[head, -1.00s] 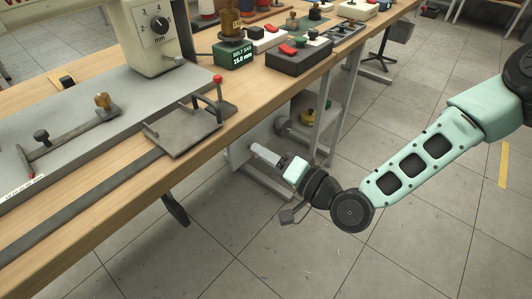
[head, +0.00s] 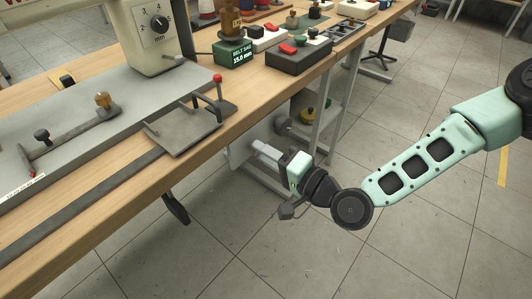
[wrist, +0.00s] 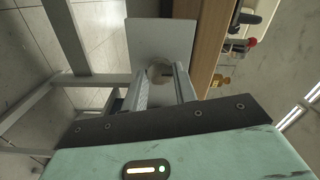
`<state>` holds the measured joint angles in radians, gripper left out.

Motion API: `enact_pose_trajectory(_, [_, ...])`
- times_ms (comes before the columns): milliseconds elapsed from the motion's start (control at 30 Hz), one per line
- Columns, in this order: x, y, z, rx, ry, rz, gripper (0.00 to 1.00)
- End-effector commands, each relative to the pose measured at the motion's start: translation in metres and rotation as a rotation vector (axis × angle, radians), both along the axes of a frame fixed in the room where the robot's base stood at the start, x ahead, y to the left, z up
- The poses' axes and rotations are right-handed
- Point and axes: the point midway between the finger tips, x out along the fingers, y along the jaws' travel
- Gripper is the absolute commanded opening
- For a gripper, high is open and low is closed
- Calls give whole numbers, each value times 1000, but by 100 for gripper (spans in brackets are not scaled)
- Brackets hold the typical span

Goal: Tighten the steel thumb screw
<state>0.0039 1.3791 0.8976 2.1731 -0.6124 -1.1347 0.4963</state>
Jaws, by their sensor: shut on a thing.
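My gripper (head: 262,150) is beside the bench's long side, below the top, reaching to the left towards a light grey plate (wrist: 146,38) under the bench. In the wrist view a round steel thumb screw head (wrist: 160,71) sits in front of this plate. My gripper's two fingers (wrist: 161,78) are on either side of it, shut on it. In the head view the screw is hidden at the fingertips.
The wooden bench top (head: 95,232) runs just above my gripper. A metal plate (head: 182,135) with a red-knobbed lever (head: 217,92) stands at its edge. Grey bench legs (head: 333,118) stand behind the gripper.

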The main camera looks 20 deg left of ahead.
Motion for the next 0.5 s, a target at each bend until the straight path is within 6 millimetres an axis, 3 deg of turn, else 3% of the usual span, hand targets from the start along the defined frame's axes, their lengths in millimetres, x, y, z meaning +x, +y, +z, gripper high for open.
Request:
enact_pose_trajectory(33, [1, -1, 0, -1, 1, -2, 5])
enact_pose_trajectory(67, [1, -1, -1, -1, 1, -2, 36])
enact_pose_trajectory(100, [1, -1, -1, -1, 1, -2, 48])
enact_pose_trajectory(500, [0, 0, 0, -1, 0, 0, 50])
